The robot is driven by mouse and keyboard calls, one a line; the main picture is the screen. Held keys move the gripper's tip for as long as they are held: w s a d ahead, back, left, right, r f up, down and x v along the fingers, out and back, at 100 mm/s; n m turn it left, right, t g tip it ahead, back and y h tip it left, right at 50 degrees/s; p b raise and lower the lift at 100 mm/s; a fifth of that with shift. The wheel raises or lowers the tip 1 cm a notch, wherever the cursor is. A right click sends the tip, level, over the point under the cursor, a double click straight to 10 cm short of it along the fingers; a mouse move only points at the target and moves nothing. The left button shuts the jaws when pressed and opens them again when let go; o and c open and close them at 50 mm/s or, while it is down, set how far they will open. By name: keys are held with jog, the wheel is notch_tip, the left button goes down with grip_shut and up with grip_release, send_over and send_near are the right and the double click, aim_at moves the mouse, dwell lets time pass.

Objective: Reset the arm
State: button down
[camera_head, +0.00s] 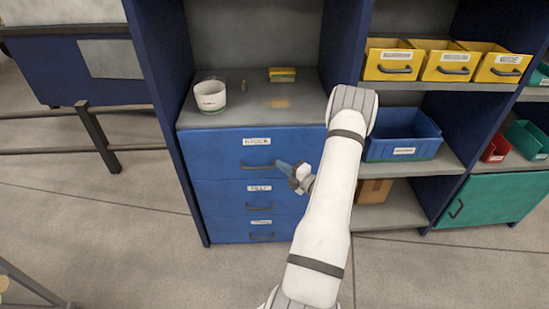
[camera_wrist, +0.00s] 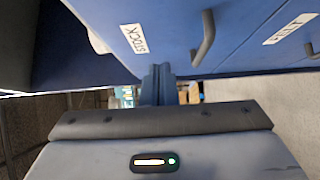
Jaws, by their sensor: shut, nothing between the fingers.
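My gripper (camera_head: 284,166) is shut and empty in front of the blue drawer unit, close to the handle of the top drawer (camera_head: 225,149), which is labelled STOCK. In the head view I cannot tell whether it touches the handle. In the wrist view the shut fingers (camera_wrist: 158,84) show at the middle, apart from the drawer handle (camera_wrist: 203,38). All three drawers look shut. My white arm reaches up from the bottom and bends back toward the unit, hiding its right edge.
A white tub (camera_head: 210,96) and a yellow-green block (camera_head: 282,75) stand on the unit's top. Yellow bins (camera_head: 392,74) and a blue bin (camera_head: 402,153) sit on shelves to the right. A green cabinet (camera_head: 497,200) is at far right.

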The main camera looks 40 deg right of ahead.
jog(key=s+d, duration=0.1)
jog(key=s, duration=0.5)
jog(key=w+a+r+n+g+y+p, duration=0.1)
jog(key=a+r+n+g+y, duration=0.3)
jog(key=a+r+n, duration=0.45)
jog(key=w+a+r+n+g+y+p, duration=0.2)
jog(key=a+r+n+g+y, duration=0.35)
jog(key=a+n, duration=0.45)
jog(key=s+a+r+n+g+h+p, duration=0.25)
jog(key=s+a+r+n+g, duration=0.5)
jog(key=a+n, duration=0.45)
jog(key=s+a+r+n+t+h+p, duration=0.2)
jog(key=s+r+n+h, duration=0.8)
jog(key=n, duration=1.1)
jog(key=shift+s+a+r, duration=0.2)
jog(key=shift+r, duration=0.35)
